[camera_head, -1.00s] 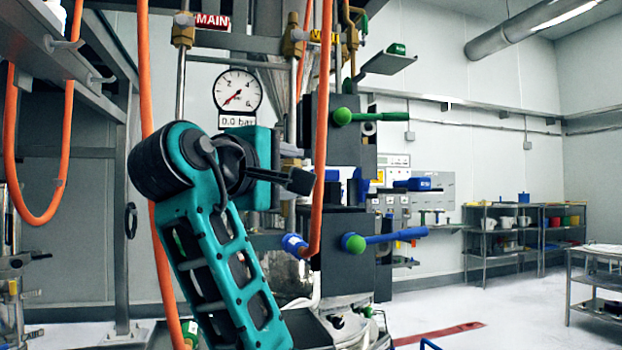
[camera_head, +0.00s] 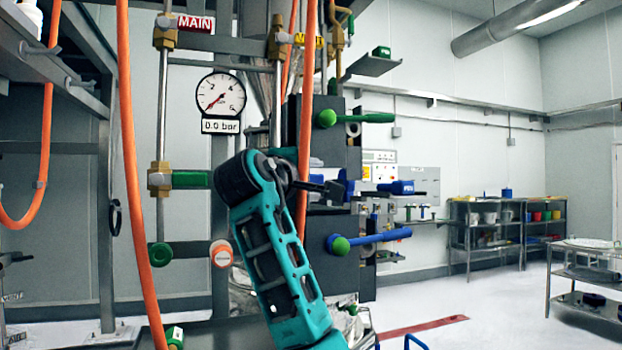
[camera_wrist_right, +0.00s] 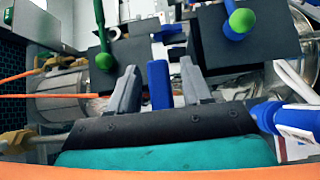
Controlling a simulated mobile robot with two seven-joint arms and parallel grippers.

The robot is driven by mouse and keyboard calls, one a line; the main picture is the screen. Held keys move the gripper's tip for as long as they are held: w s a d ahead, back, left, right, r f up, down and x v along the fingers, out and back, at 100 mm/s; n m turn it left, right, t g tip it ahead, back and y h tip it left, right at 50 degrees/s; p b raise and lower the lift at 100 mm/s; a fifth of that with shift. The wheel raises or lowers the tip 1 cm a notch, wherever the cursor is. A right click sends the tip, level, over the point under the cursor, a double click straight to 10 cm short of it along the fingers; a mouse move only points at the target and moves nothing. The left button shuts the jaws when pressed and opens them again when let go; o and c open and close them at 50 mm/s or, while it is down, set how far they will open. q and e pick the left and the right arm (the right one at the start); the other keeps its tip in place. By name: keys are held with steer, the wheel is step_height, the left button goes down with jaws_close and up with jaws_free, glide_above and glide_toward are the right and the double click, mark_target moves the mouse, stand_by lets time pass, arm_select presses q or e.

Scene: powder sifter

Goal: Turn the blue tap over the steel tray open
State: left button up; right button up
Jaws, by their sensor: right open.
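A blue tap (camera_head: 347,186) shows in the head view at the dark block in the middle, partly hidden behind my fingers. My right gripper (camera_head: 335,188), on a teal arm link, reaches to it from the left. In the right wrist view a blue upright handle (camera_wrist_right: 159,85) stands between the two grey fingers of my right gripper (camera_wrist_right: 160,92). The fingers are open, with a visible gap on each side of the handle. I cannot make out the steel tray. My left gripper is not in view.
A blue lever with a green ball (camera_head: 370,240) sits just below, and a green lever (camera_head: 355,117) above. Orange hoses (camera_head: 130,160) hang in front of the frame. A gauge (camera_head: 220,95) reads 0.0 bar. Shelves (camera_head: 490,235) stand far right, with clear floor before them.

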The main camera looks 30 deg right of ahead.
jaws_close()
stand_by(0.4)
